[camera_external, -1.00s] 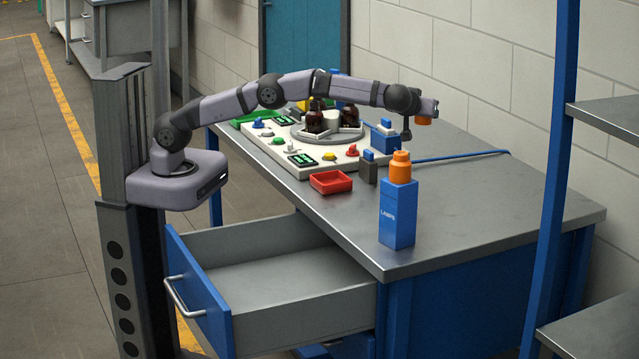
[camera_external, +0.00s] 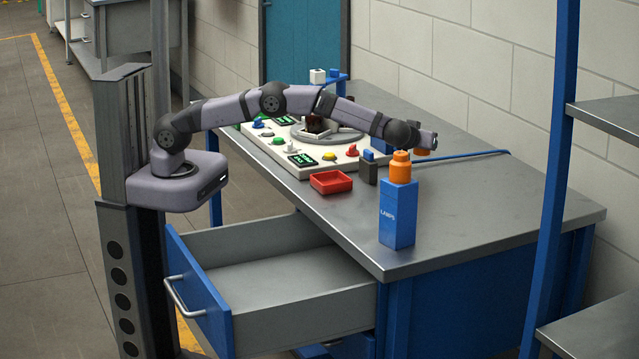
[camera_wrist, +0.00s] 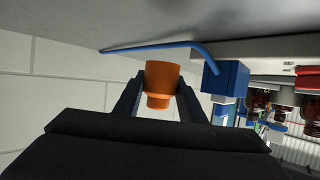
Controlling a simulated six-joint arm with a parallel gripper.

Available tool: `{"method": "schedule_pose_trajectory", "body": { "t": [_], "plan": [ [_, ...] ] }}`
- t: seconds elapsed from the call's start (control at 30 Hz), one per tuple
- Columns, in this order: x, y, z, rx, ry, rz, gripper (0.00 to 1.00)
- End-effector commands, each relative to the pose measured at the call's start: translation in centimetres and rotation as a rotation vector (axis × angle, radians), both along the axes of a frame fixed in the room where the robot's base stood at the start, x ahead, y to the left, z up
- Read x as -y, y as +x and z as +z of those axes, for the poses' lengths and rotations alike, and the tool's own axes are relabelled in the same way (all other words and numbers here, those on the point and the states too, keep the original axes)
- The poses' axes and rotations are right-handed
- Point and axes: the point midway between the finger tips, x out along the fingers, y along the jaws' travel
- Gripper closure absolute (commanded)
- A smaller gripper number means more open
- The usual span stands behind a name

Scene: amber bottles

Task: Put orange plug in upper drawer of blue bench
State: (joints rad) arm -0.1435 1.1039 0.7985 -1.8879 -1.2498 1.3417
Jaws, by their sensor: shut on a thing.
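The orange plug (camera_wrist: 161,78) is between the two fingers of my gripper (camera_wrist: 162,88) in the wrist view. The fingers are shut on its sides. In the external view, my gripper (camera_external: 425,145) is over the blue bench (camera_external: 480,205), and a bit of the orange plug (camera_external: 422,152) shows beneath it. The upper drawer (camera_external: 270,285) of the bench is pulled open on the near left side. Its visible grey floor is bare.
A blue box marked LAMPS (camera_external: 397,215) with an orange piece (camera_external: 400,167) on top stands in front of my gripper. A red tray (camera_external: 331,182), a dark block (camera_external: 369,167) and a white panel (camera_external: 310,167) lie left. The bench's right side is mostly clear.

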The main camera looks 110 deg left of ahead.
Motion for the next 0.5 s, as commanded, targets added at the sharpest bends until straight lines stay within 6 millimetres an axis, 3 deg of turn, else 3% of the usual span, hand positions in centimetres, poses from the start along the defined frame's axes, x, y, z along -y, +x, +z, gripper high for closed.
{"method": "schedule_pose_trajectory", "body": {
  "t": [0.33, 0.5],
  "plan": [
    [0.0, 0.0, -1.2, 0.0, 0.001, 0.0, 0.87],
    [0.0, 0.0, -3.1, -0.002, 0.001, 0.0, 0.87]
  ]
}}
